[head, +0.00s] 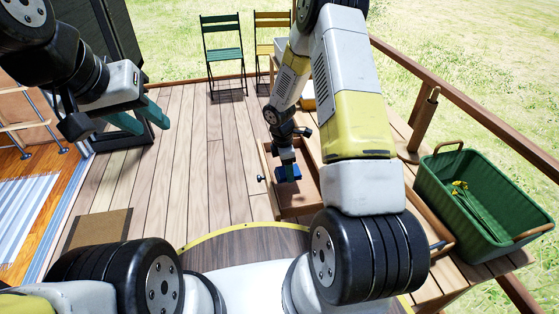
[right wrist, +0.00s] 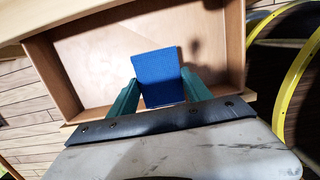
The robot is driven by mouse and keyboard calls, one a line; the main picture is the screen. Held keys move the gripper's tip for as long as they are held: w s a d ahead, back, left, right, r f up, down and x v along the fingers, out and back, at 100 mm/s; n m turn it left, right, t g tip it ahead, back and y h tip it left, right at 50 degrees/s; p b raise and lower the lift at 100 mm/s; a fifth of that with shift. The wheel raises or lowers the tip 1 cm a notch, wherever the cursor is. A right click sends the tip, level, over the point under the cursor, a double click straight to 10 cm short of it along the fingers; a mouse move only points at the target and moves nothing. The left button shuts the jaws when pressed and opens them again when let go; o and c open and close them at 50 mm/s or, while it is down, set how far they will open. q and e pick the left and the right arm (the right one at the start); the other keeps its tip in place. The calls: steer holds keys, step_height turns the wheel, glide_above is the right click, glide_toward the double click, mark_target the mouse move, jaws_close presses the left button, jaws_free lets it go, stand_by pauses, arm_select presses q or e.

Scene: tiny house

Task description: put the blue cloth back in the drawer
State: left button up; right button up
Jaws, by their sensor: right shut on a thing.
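The blue cloth (head: 288,173) is a small folded piece. It also shows in the right wrist view (right wrist: 158,76), between the two green fingers of my right gripper (right wrist: 158,92). The right gripper is shut on the cloth and sits over the open wooden drawer (right wrist: 92,62). In the head view the drawer (head: 298,196) is pulled out, with a dark knob on its front. I cannot tell whether the cloth touches the drawer's bottom. My left gripper (head: 140,118) is at the upper left, its green fingers apart and empty, away from the drawer.
A green basket (head: 470,200) with yellow flowers stands on the wooden bench at the right. A green chair (head: 223,52) and a yellow chair (head: 268,30) stand at the back by the railing. Bare deck floor (head: 205,150) lies left of the drawer.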

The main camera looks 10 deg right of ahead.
mark_target(287, 186)
steer(key=shift+f, duration=2.55)
steer(key=o, duration=1.5)
steer(key=shift+f, duration=0.1)
steer(key=shift+c, duration=0.2)
